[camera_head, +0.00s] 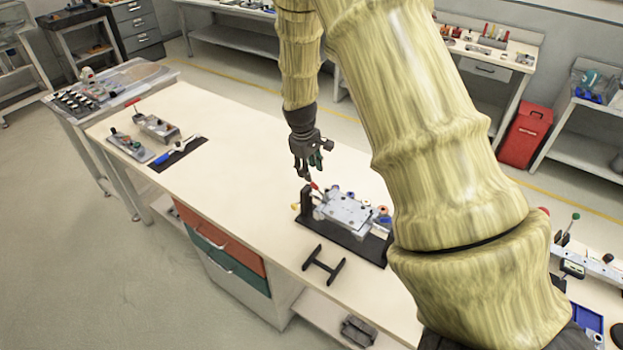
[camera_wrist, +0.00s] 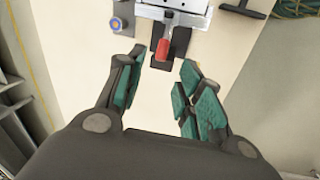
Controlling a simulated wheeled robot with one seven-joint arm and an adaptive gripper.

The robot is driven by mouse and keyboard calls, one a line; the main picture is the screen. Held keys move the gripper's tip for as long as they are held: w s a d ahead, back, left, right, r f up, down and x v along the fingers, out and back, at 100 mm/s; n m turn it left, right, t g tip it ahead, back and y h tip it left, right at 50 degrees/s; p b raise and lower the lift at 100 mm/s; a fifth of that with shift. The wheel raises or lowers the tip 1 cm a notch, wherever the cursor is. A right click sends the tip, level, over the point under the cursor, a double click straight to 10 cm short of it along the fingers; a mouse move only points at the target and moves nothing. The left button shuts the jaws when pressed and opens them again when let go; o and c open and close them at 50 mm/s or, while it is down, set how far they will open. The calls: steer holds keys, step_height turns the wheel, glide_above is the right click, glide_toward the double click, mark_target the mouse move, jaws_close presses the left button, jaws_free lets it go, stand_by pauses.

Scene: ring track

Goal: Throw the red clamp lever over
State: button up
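The red clamp lever (camera_wrist: 162,49) shows in the wrist view as a short red handle at the near edge of a metal fixture (camera_wrist: 180,18). In the head view the red lever (camera_head: 315,186) is small, at the left end of the fixture (camera_head: 346,212), which sits on a black base on the bench. My gripper (camera_wrist: 162,75) is open, its teal-padded fingers spread on either side below the lever, with nothing between them. In the head view my gripper (camera_head: 308,172) hangs just above and behind the lever. Whether a finger touches it cannot be told.
The pale workbench (camera_head: 240,165) has free room left of the fixture. A black H-shaped stand (camera_head: 324,264) lies in front of it. A blue round piece (camera_wrist: 117,25) is beside the fixture. More tools lie on a dark mat (camera_head: 178,154) at the far left.

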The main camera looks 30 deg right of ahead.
mark_target(313, 182)
steer(key=f, duration=0.1)
steer(key=f+p, duration=0.1)
steer(key=f, duration=0.1)
steer(key=shift+s+d+f, duration=0.1)
steer(key=shift+d+f, duration=0.05)
steer(key=shift+d, duration=0.1)
steer(key=shift+d+f+p, duration=0.15)
steer(key=shift+f+p, duration=0.3)
steer(key=shift+f, duration=0.35)
steer(key=shift+d+f+p, duration=0.1)
steer(key=shift+f+p, duration=0.3)
steer(key=shift+f, duration=0.4)
jaws_close()
